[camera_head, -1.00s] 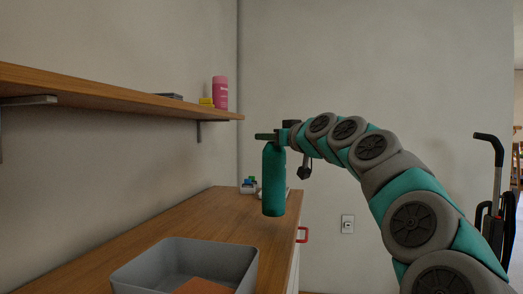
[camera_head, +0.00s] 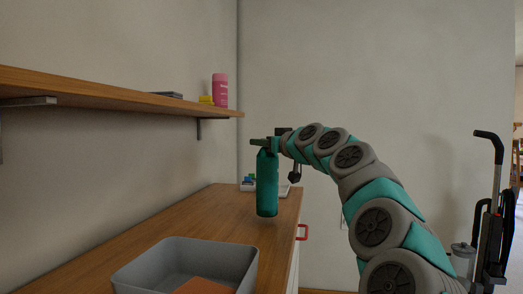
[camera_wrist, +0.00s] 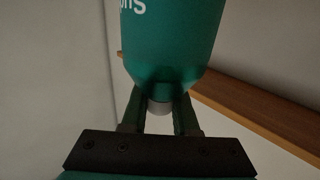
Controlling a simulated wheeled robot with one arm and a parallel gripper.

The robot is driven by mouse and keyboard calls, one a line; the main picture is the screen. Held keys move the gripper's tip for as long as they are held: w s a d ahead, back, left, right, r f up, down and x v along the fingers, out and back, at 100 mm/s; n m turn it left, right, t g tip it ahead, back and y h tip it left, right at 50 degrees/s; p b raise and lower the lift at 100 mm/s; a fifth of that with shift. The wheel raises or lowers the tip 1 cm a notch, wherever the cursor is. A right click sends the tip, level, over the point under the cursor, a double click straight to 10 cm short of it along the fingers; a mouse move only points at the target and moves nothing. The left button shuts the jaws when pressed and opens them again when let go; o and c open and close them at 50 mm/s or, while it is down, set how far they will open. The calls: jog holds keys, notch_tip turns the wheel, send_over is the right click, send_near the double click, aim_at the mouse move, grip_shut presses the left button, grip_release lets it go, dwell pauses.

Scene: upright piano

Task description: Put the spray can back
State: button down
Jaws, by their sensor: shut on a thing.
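The spray can (camera_head: 267,185) is teal green and hangs upright below my gripper (camera_head: 266,144) in the head view. My gripper is shut on the narrow top of the can. In the wrist view the can (camera_wrist: 172,45) shows white lettering, and its pale tip (camera_wrist: 159,107) sits between my gripper's two fingers (camera_wrist: 159,112). In the head view the can appears in front of the far end of the wooden counter; I cannot tell its exact height above it.
A wall shelf (camera_head: 120,97) holds a pink can (camera_head: 220,90), a yellow item (camera_head: 206,100) and a dark flat item (camera_head: 168,95). A grey bin (camera_head: 150,262) with an orange thing inside stands on the counter (camera_head: 170,224). Small coloured items (camera_head: 248,183) lie beyond. The middle counter is clear.

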jog(key=shift+f, duration=1)
jog(key=c, duration=0.7)
grip_release()
jog(key=shift+r, duration=0.2)
jog(key=shift+s+d+f, duration=0.15)
jog(key=shift+s+d, duration=0.3)
jog(key=shift+s, duration=0.15)
jog(key=shift+b+v, duration=0.8)
jog(key=shift+v, duration=4.45)
jog(key=shift+s, duration=0.15)
